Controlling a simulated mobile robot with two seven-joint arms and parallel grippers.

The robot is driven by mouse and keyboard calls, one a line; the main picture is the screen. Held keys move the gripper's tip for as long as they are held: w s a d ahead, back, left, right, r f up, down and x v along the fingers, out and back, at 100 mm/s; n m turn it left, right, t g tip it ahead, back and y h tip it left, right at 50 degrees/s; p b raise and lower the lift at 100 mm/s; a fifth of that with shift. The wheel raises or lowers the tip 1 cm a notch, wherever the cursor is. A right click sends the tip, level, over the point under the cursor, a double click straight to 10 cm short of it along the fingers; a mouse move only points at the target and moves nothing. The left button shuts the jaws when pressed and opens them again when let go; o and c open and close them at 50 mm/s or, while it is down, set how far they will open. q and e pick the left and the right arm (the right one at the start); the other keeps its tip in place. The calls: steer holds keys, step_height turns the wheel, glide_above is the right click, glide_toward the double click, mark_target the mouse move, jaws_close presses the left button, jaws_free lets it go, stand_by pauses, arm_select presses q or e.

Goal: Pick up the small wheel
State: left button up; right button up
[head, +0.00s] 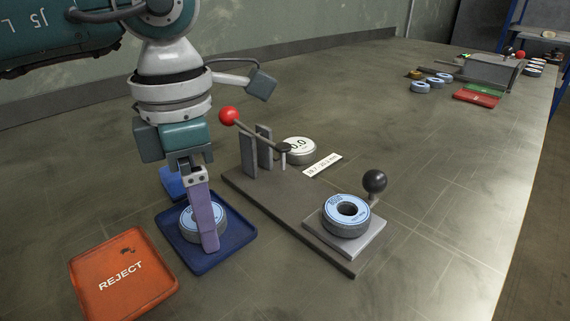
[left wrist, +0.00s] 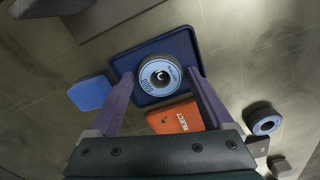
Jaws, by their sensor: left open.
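A small wheel, a blue-labelled flap disc (head: 188,221) with a grey rim, lies flat on the dark blue tray (head: 243,237). It also shows in the left wrist view (left wrist: 147,84), label up. My left gripper (head: 207,236) points down over this tray with its purple fingers open. In the left wrist view the fingers of my left gripper (left wrist: 158,76) stand on either side of the disc, and I cannot tell whether they touch it. One finger hides part of the disc in the head view. A second similar disc (head: 346,222) sits on the fixture's square plate (head: 372,240).
A fixture base (head: 285,222) with a red-knobbed lever (head: 228,116), a dial (head: 299,150) and a black knob (head: 375,181) stands close right of the tray. An orange REJECT tray (head: 122,290) lies left. Further discs and red and green trays are far back.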

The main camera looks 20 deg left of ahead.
arm_select(q)
steer(key=c, duration=1.2)
steer(key=shift+r, duration=0.1)
